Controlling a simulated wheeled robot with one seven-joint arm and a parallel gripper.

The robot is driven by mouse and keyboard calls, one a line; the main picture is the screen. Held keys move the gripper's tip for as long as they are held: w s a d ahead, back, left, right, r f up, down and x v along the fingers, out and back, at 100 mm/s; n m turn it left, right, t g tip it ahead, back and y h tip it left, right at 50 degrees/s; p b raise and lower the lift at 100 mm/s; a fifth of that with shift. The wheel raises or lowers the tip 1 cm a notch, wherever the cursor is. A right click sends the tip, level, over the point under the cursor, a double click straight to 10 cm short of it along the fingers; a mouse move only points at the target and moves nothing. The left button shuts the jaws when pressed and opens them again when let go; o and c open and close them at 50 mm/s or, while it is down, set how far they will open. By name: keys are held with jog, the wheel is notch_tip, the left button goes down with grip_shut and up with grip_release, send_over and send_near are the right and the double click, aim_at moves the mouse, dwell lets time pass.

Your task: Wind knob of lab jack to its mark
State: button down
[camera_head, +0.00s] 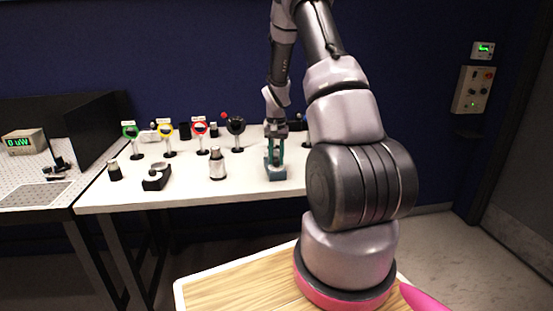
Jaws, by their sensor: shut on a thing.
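The lab jack (276,173) appears to be the small teal stand near the front of the white table, right of its middle. My gripper (275,139) points down at the top of the lab jack and is shut on it, apparently at its knob. The fingertips are small and dark here. The knob and its mark are too small or hidden to make out.
On the white table (240,187), a silver cylinder (217,164) stands left of the lab jack. A dark block (156,178) lies farther left. Ringed stands, green (130,131), yellow (166,131), red (199,128) and black (236,126), stand behind. My arm hides the table's right end.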

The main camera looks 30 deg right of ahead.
aim_at(276, 161)
jog(key=n, duration=0.5)
jog(key=shift+n, duration=0.3)
jog(key=n, duration=0.5)
jog(key=shift+a, duration=0.1)
jog(key=shift+n, duration=0.4)
jog(key=c, duration=0.6)
grip_release()
jog(key=shift+r, duration=0.1)
notch_tip(276, 161, up, 11)
jog(key=shift+f, duration=0.2)
